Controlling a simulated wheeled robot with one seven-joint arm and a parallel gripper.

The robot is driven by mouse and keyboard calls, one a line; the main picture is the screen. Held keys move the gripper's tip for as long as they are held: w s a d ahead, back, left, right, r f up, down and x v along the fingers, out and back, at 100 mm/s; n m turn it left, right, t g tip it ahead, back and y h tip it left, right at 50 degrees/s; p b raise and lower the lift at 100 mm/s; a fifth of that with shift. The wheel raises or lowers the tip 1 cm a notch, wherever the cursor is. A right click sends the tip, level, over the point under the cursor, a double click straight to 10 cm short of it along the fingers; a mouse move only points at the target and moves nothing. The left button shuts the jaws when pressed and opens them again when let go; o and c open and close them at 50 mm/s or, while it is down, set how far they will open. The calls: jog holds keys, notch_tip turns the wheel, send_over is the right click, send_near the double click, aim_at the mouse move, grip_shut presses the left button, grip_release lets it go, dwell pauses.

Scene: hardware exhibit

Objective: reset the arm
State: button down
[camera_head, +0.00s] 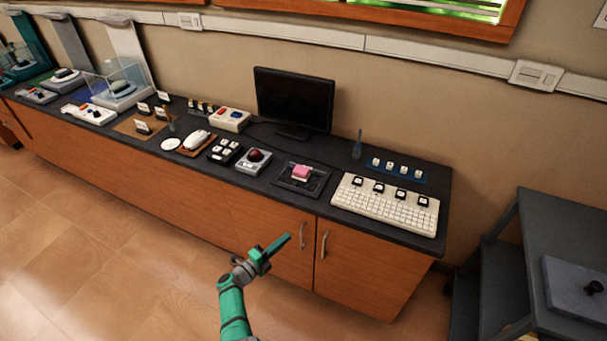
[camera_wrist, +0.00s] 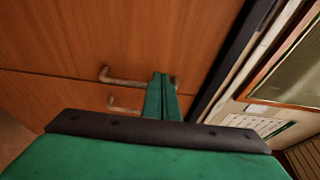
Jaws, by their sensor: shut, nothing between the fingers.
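My gripper (camera_head: 286,241) is teal green and sits at the end of my green and grey arm, in front of the wooden counter's cabinet doors. In the head view it is below the counter top and apart from the things on it. In the wrist view the two green fingers of my gripper (camera_wrist: 161,80) lie side by side, closed, with nothing between them. The fingers point toward the wooden cabinet front, near metal door handles (camera_wrist: 124,78). Whether they touch the cabinet cannot be told.
A dark grey stepped stand (camera_head: 530,220) is at the right. The wooden floor (camera_head: 110,250) is clear at the left.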

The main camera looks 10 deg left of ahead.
jog(key=s+d+f+n+t+y, duration=0.2)
jog(key=s+d+n, duration=0.3)
jog(key=s+d, duration=0.25)
jog(key=s+d+f+n+t+y, duration=0.2)
jog(key=s+d+n, duration=0.3)
jog(key=s+d, duration=0.3)
jog(key=s+d+r+n+y, duration=0.2)
jog(key=s+n+y, duration=0.15)
jog(key=s, duration=0.45)
jog(key=s+d+r+n+y, duration=0.2)
jog(key=s+r+n, duration=0.15)
jog(key=s, duration=0.35)
jog(key=s+a+r+n+g, duration=0.1)
jog(key=s+r+n, duration=0.3)
jog(key=s+r, duration=0.5)
jog(key=s+a+r+n+g+y, duration=0.1)
jog(key=s+a+r+n+g, duration=0.1)
jog(key=s+r, duration=0.8)
jog(key=s+a+n, duration=0.1)
jog(key=s+n, duration=0.1)
jog(key=s, duration=0.1)
jog(key=shift+r, duration=0.25)
